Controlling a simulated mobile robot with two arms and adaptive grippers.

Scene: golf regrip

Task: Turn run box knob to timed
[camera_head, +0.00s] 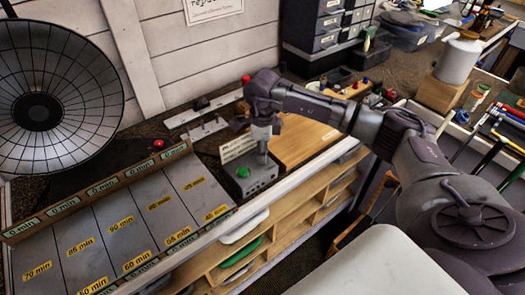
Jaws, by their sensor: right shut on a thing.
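The run box (250,182) is a small grey box on the bench in the middle of the view, with a green button (242,172) on its top left. My right gripper (262,156) points down from above onto the top of the box, right of the green button. It is shut on the knob, which the fingers hide. I cannot read the knob's setting or any marks around it. My left gripper is not in view.
A rack of grey slots with yellow minute labels (120,222) lies left of the box. A dish-shaped heater (60,95) stands at far left. A wooden board (305,140) lies right of the box. Open shelves (285,222) run below the bench's front edge.

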